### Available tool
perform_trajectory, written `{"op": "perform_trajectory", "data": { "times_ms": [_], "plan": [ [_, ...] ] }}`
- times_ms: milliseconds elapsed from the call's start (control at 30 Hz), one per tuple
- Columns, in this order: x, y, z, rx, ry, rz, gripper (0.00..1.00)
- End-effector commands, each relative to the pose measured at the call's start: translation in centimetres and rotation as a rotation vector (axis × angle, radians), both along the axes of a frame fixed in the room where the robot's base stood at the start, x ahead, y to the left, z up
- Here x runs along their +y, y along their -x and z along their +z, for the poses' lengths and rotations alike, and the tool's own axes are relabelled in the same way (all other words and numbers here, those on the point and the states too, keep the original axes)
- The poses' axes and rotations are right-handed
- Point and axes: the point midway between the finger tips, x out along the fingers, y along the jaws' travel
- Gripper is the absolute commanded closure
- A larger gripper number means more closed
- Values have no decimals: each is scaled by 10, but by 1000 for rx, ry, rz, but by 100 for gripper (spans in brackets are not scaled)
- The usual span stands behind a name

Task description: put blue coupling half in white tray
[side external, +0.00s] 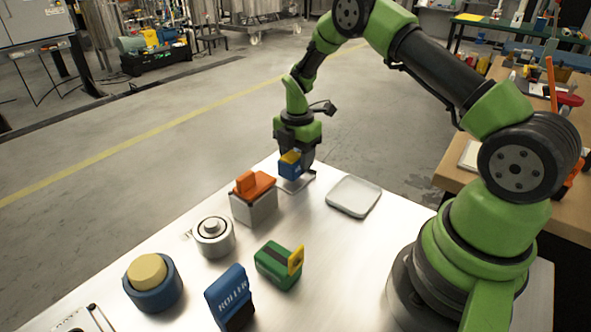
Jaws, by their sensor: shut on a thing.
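My gripper (292,172) points down near the far edge of the bench, shut on a small blue block with a yellow top (289,168). The block is held above a thin grey plate (298,184); any gap below it is hard to judge. The white tray (354,196), shallow with rounded corners, lies empty to the right of my gripper. A round blue piece (152,296) with a tan disc in its top stands at the front left. I cannot tell from this view which blue thing is the coupling half.
A grey block with an orange top (255,202) stands close to the left of my gripper. A silver round part (213,238), a green box with a yellow face (278,266) and a blue lettered box (230,298) stand nearer. Bare bench lies around the tray's near side.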

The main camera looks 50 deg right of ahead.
Motion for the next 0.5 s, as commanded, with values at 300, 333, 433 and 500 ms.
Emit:
{"op": "perform_trajectory", "data": {
  "times_ms": [300, 333, 433, 500],
  "plan": [
    [0, 0, 20, -2, 1, 0, 78],
    [0, 0, 22, -2, 1, 0, 78],
    [0, 0, 28, -2, 1, 0, 78],
    [0, 0, 31, -1, 0, 0, 78]
  ]
}}
